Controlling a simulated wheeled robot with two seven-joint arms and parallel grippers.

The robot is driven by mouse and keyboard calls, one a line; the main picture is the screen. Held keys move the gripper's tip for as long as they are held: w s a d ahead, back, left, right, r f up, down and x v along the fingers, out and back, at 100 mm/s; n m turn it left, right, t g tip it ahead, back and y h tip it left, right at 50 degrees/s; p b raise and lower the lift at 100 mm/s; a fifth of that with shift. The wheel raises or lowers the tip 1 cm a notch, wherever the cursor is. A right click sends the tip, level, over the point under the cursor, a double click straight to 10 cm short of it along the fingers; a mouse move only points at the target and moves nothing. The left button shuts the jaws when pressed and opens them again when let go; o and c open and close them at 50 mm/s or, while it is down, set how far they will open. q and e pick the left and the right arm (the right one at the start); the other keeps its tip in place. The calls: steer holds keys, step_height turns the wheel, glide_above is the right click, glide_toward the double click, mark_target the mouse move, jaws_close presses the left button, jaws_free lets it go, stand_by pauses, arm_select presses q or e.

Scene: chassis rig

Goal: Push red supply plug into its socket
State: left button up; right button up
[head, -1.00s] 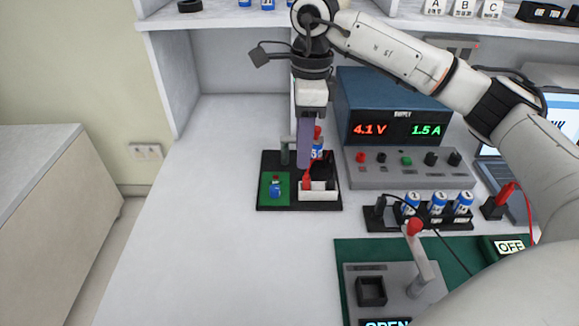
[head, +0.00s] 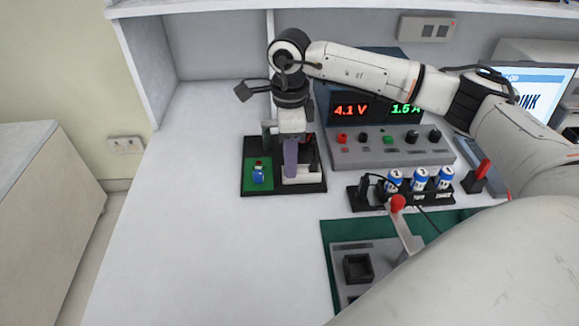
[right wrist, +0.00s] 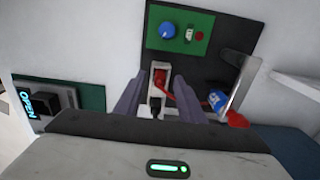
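The red supply plug (right wrist: 161,77) stands in a white holder (right wrist: 158,69) beside a black plug (right wrist: 155,106) in the right wrist view. In the head view it is hidden behind my right gripper (head: 291,174). The gripper points down over the holder, its purple fingers apart on either side of the plug, with gaps showing in the wrist view (right wrist: 161,84). A red socket (head: 342,138) is on the front ledge of the power supply (head: 365,155), which reads 4.1 V and 1.5 A. My left gripper is not in view.
The holder stands on a black board (head: 258,191) with a green panel (head: 251,181). A battery rack (head: 405,196) and grey lever fixture (head: 345,268) stand to the right. The table at left is clear.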

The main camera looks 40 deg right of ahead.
steer(key=shift+c, duration=0.4)
jaws_close()
steer(key=shift+r, duration=0.15)
